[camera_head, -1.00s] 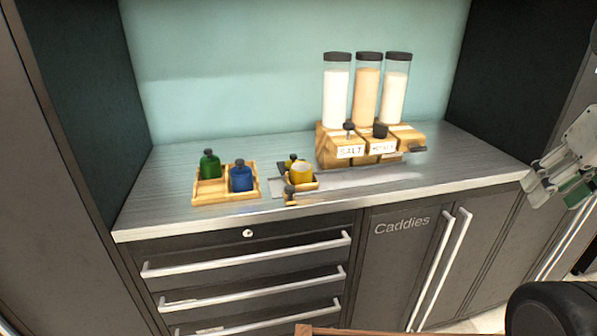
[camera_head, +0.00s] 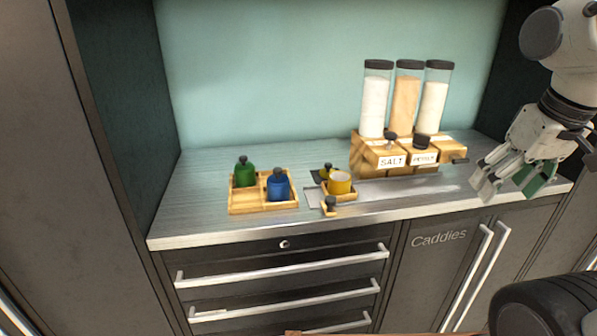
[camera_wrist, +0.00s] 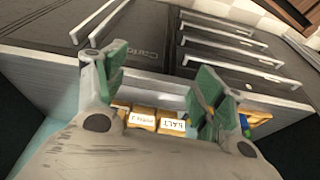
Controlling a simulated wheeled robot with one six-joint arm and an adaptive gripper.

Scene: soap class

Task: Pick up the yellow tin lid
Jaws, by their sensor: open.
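A short yellow tin (camera_head: 340,183) stands in a small wooden tray (camera_head: 342,195) on the counter, left of the dispensers. Its lid cannot be clearly told apart from its body at this size. My gripper (camera_head: 510,190) is open and empty in front of the counter's right end, well to the right of the yellow tin. In the wrist view, the open fingers (camera_wrist: 155,80) stand apart with nothing between them. The yellow tin cannot be made out in the wrist view.
A wooden caddy (camera_head: 235,208) holds a green bottle (camera_head: 245,173) and a blue bottle (camera_head: 278,186). A small dark-topped yellow item (camera_head: 326,171) sits behind the tin. The dispenser stand (camera_head: 372,158) bears three tall cylinders. Drawers (camera_head: 290,280) lie below the counter.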

